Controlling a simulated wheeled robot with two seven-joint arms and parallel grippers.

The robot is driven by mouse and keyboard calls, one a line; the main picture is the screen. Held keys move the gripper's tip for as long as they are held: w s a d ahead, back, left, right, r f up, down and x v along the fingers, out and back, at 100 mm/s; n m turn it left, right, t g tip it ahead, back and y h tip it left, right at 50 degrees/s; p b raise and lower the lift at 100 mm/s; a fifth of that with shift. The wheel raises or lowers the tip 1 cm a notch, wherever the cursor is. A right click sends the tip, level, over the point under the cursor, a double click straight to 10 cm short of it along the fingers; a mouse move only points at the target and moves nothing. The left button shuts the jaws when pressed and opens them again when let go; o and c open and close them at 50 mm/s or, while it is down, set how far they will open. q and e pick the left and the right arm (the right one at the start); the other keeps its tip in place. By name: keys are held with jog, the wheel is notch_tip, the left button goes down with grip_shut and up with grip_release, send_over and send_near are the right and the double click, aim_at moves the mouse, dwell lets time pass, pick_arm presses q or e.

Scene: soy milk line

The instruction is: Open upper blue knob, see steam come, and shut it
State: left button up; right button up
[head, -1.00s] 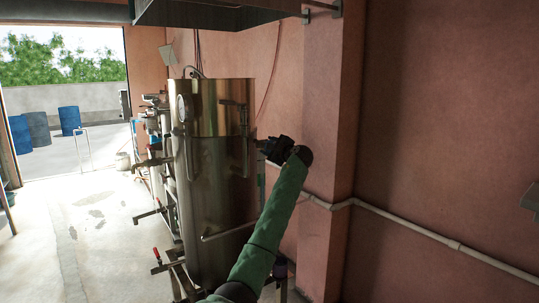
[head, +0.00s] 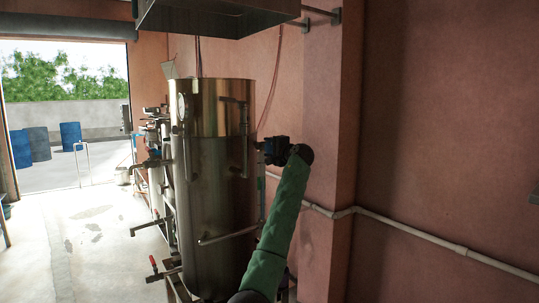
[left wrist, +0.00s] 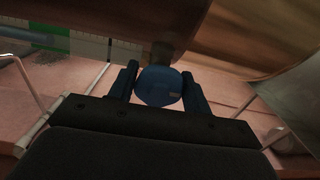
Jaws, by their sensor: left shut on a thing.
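The tall steel tank (head: 215,185) stands left of centre in the head view, with a round gauge and pipes on it. My left gripper (head: 266,150) is at the tank's right side, at about the height of its upper part. In the left wrist view the blue knob (left wrist: 158,88) sits between the two fingers, which are shut on it. A short stem joins the knob to the tank side. In the head view the knob is mostly hidden by the gripper. No steam shows. My right gripper is not in view.
A dark hood (head: 225,18) hangs above the tank. The pink wall (head: 445,120) and a pale pipe (head: 405,229) are close on the right. Valves and pipes crowd the tank's left side. The floor (head: 90,245) at left is open towards the doorway.

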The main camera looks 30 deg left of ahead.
aim_at(271, 149)
pick_arm(q)
jog(key=shift+f+n+b, duration=0.25)
jog(key=shift+n+b, duration=0.15)
jog(key=shift+n, duration=0.3)
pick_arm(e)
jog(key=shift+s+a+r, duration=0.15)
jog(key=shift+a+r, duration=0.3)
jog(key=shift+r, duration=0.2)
pick_arm(q)
jog(key=o, duration=0.9)
jog(key=shift+r, duration=0.1)
jog(key=b+v, duration=0.2)
jog(key=v, duration=0.5)
jog(key=shift+s+d+b, duration=0.15)
jog(key=shift+d+b, duration=0.15)
jog(key=shift+d, duration=0.05)
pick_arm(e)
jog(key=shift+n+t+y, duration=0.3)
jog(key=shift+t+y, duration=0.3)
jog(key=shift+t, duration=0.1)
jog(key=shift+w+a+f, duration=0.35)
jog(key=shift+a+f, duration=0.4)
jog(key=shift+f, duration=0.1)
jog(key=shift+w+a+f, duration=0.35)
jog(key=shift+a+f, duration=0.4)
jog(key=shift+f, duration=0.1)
